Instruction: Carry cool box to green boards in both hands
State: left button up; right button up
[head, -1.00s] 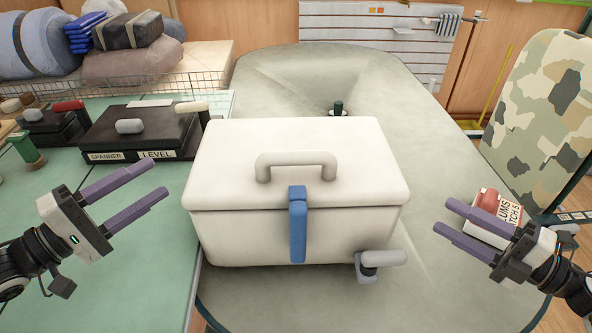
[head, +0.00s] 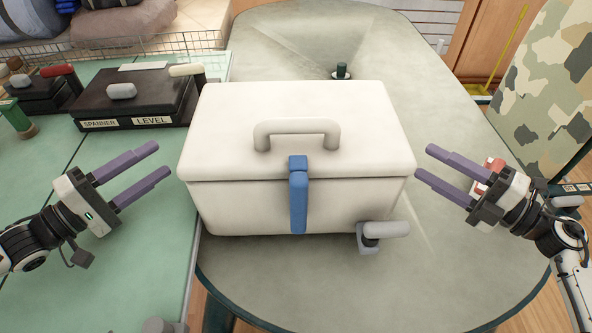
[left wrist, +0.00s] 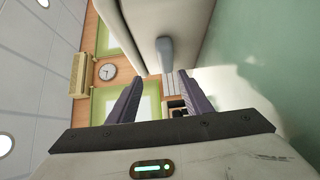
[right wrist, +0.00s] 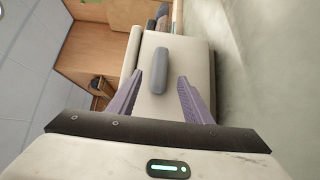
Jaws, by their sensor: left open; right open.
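The green boards (head: 50,160) form the surface at the left. My left gripper (head: 163,160) is open beside the box's left side, apart from it. My right gripper (head: 423,161) is open by its right side, close to it. A grey side handle shows beyond the fingers in the left wrist view (left wrist: 165,52). Another shows between the fingers in the right wrist view (right wrist: 159,71).
A small grey fitting (head: 370,240) is at the box's front right corner. A black case (head: 135,100) labelled spanner and level lies on the green surface. A red-and-white item (head: 493,166) is partly hidden behind my right gripper.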

pick_arm(q)
jog(key=shift+w+d+f, duration=0.2)
jog(key=shift+f, duration=0.55)
jog(key=x, duration=0.7)
pick_arm(e)
jog(key=x, duration=0.6)
pick_arm(q)
grip_shut()
pick_arm(e)
grip_shut()
pick_arm(q)
jog(key=shift+w+r, duration=0.1)
jog(key=shift+r, duration=0.35)
pick_arm(e)
jog(key=shift+w+r, duration=0.15)
jog(key=shift+r, duration=0.25)
